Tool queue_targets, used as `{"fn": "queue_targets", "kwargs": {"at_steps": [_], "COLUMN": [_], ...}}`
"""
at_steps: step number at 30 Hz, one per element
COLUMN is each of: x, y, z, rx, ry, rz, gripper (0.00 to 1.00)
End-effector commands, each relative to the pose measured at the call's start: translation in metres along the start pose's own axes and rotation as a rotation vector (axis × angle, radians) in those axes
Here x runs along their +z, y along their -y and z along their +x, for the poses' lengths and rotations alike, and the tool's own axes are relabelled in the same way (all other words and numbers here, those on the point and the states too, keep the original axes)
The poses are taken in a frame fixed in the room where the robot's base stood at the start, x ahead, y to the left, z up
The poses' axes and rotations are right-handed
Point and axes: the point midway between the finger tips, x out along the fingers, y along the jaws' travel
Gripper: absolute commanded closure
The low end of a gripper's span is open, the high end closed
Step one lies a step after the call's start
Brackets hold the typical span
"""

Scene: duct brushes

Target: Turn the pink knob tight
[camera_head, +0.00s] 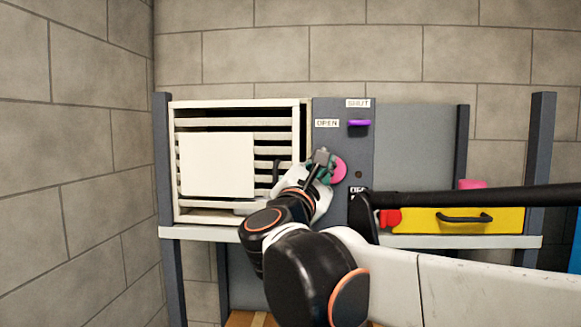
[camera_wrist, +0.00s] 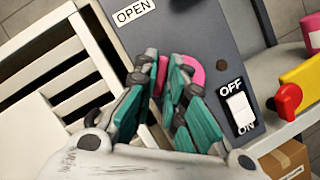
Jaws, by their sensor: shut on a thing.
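The pink knob (camera_head: 340,170) sits on the front of a dark grey panel (camera_head: 343,135). My gripper (camera_head: 324,168) reaches it from the front left, with my arm hiding the panel below. In the wrist view my gripper (camera_wrist: 170,85) has its teal-padded fingers on either side of the pink knob (camera_wrist: 194,74), shut on it. The fingers cover much of the knob, so its turn angle cannot be told.
A purple lever (camera_head: 358,122) sits between SHUT and OPEN labels. A white OFF/ON switch (camera_wrist: 240,108) is below the knob. A slatted white cabinet (camera_head: 240,103) stands left; a yellow drawer (camera_head: 450,219) and red knob (camera_wrist: 288,97) are right.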

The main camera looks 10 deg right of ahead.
Motion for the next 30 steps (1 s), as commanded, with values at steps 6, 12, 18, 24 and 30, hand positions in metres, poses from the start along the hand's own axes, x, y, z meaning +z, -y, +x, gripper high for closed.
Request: {"fn": "queue_targets", "kwargs": {"at_steps": [6,12,18,24,30], "x": [0.0006,0.0009,0.0018,0.0025,0.0034], "y": [-0.0024,-0.0034,-0.0041,-0.0045,-0.0048], "z": [0.0003,0.0003,0.0008,0.0010,0.0013], "rx": [-0.079,-0.152,-0.224,-0.299,-0.371], "ry": [0.000,-0.001,0.000,0.000,0.001], "rz": [0.190,0.366,0.542,0.717,0.892], "gripper": [1.00,1.00,1.00,1.00,1.00]}}
